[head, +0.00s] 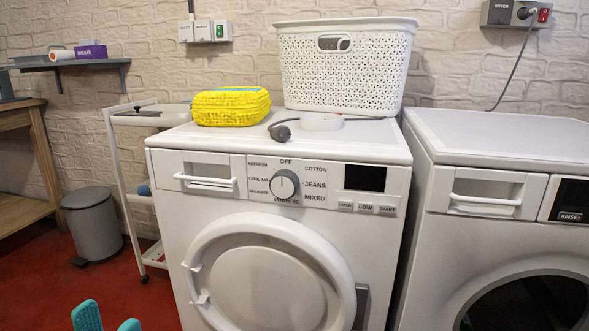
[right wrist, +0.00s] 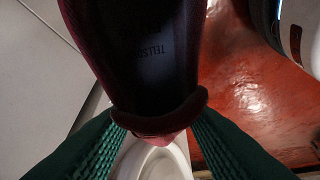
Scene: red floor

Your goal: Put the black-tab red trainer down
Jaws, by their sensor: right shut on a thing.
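The red trainer (right wrist: 160,108) fills the upper middle of the right wrist view, dark in shadow. I see into its opening, where lettering shows on the dark insole. My right gripper (right wrist: 157,130) is shut on the trainer's near rim, with a green ribbed finger on each side. The black tab cannot be made out. The trainer and right gripper do not show in the head view. My left gripper (head: 108,321) is at the bottom left of the head view, its teal fingertips apart with nothing seen between them.
A second machine (head: 500,137) stands right. A trolley (head: 118,160) and grey bin (head: 93,225) stand left. Red floor (head: 35,275) is clear at front left.

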